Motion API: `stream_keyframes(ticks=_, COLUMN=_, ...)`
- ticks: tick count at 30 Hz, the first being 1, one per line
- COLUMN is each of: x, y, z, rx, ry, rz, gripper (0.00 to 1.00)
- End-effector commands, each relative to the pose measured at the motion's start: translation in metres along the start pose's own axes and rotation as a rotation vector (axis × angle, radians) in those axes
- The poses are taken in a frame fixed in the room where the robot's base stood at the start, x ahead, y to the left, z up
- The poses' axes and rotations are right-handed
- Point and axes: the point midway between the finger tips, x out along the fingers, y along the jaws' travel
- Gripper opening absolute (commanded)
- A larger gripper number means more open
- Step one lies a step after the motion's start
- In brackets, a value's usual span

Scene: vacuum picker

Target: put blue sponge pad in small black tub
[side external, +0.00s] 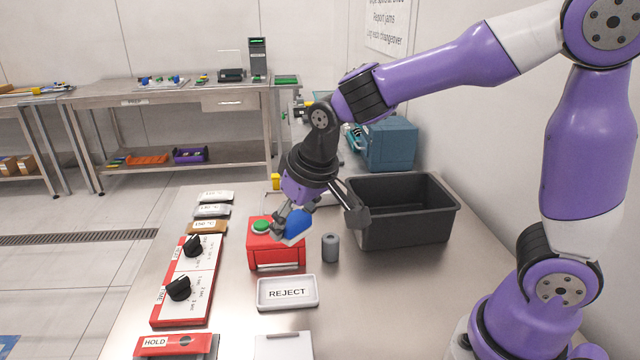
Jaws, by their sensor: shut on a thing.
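The blue sponge pad (298,225) is in my gripper (290,221), which is shut on it. The pad is tilted and appears raised, in front of the red box with the green button in this view. The fingers hide part of the pad. The black tub (430,229) is an open, dark rectangular bin on the table, to the right of my gripper. Its visible inside looks empty, but its floor is only partly seen. The pad is outside the tub, left of its near wall.
A red box (275,253) with a green button stands below the pad. A grey cylinder (330,248) stands between it and the tub. A white REJECT tray (287,293) lies in front. A control panel (186,280) with black knobs is left. A blue machine (392,145) stands behind the tub.

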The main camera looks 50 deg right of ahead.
Motion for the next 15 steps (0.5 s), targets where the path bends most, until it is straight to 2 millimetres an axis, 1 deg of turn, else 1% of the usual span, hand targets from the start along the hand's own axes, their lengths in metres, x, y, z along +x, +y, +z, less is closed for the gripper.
stream_keyframes(ticks=1, x=-0.001, y=0.03, z=0.001, rx=0.124, ry=0.001, rz=0.05, gripper=0.37)
stream_keyframes(ticks=3, x=-0.004, y=0.066, z=0.005, rx=0.281, ry=0.003, rz=0.113, gripper=0.37)
stream_keyframes(ticks=6, x=-0.009, y=0.106, z=0.015, rx=0.465, ry=0.008, rz=0.188, gripper=0.37)
stream_keyframes(ticks=9, x=-0.013, y=0.132, z=0.024, rx=0.592, ry=0.014, rz=0.24, gripper=0.37)
stream_keyframes(ticks=12, x=-0.015, y=0.147, z=0.031, rx=0.662, ry=0.016, rz=0.268, gripper=0.37)
stream_keyframes(ticks=15, x=-0.011, y=0.163, z=0.036, rx=0.691, ry=0.016, rz=0.281, gripper=0.37)
